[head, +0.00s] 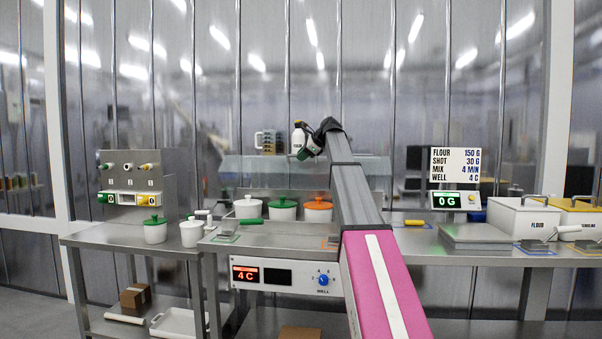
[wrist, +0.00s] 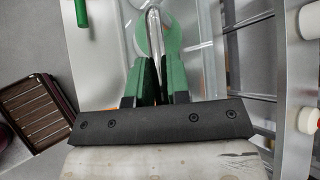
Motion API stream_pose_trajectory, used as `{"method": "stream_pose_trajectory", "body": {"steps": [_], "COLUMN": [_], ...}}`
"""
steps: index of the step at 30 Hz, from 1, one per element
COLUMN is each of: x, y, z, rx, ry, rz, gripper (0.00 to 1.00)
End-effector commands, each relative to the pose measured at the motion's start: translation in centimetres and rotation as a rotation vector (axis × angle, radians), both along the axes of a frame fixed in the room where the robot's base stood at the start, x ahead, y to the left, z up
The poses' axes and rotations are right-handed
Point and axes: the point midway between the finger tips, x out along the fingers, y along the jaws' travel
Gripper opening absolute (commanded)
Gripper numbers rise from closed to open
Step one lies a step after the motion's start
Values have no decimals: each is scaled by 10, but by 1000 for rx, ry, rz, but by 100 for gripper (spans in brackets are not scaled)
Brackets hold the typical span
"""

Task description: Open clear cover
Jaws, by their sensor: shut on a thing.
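The clear cover (head: 245,168) shows in the head view as a pale see-through panel above the pots at the middle counter. A shiny metal bar, which looks like its handle (wrist: 154,22), runs up the middle of the wrist view. My gripper (head: 301,148) is at the cover's upper part, near its middle. In the wrist view my gripper's green fingers (wrist: 160,66) are close together around the lower end of the bar. Three white pots, with a white (head: 248,200), a green (head: 283,201) and an orange lid (head: 318,204), stand below the cover. My arm hides its right part.
A control panel (head: 290,275) with a red "4 C" display and a blue knob is on the counter front. A scale display (head: 446,201) and a white flour bin (head: 523,217) stand to the right. A green-lidded pot (head: 154,230) stands on the left counter.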

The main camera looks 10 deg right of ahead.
Motion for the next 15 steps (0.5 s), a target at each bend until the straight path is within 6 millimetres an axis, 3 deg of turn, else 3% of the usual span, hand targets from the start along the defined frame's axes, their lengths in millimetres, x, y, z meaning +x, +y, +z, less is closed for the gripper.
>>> {"method": "stream_pose_trajectory", "body": {"steps": [1,3,15], "x": [18,31,113], "y": [-5,-9,-36], "z": [16,29,81], "rx": [14,35,54], "ry": [42,105,160], "rz": [0,0,-1], "gripper": [0,0,0]}}
